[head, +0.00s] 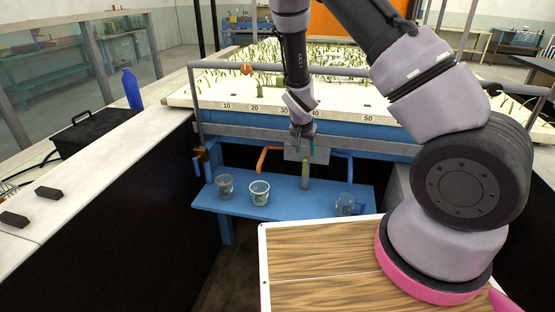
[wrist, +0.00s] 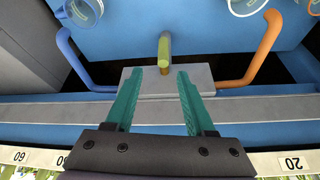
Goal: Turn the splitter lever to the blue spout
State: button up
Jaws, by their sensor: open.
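The splitter is a grey block (wrist: 205,76) on the blue flume end. Its lever (wrist: 164,52) is a short yellow-green stick that stands out near the middle, between the two spouts; it also shows in the head view (head: 305,178). The blue spout (wrist: 73,55) is left in the wrist view and right in the head view (head: 345,157). The orange spout (wrist: 265,50) is on the opposite side. My gripper (wrist: 160,72) is open over the block. The lever lies just beyond the fingertips, in line with the gap between them. I cannot tell whether either finger touches it.
A blue shelf (head: 286,208) below the spouts holds a left beaker (head: 224,186), a middle beaker (head: 260,194) and a right beaker (head: 345,204). A grey rail (head: 350,71) runs above the planted bed. A wood-topped surface (head: 320,255) lies in front.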

aim_at(305, 162)
jog(key=x, duration=1)
jog(key=shift+w+a+f, duration=0.2)
jog(key=shift+a+f, duration=0.05)
jog(key=shift+f, duration=0.1)
grip_shut()
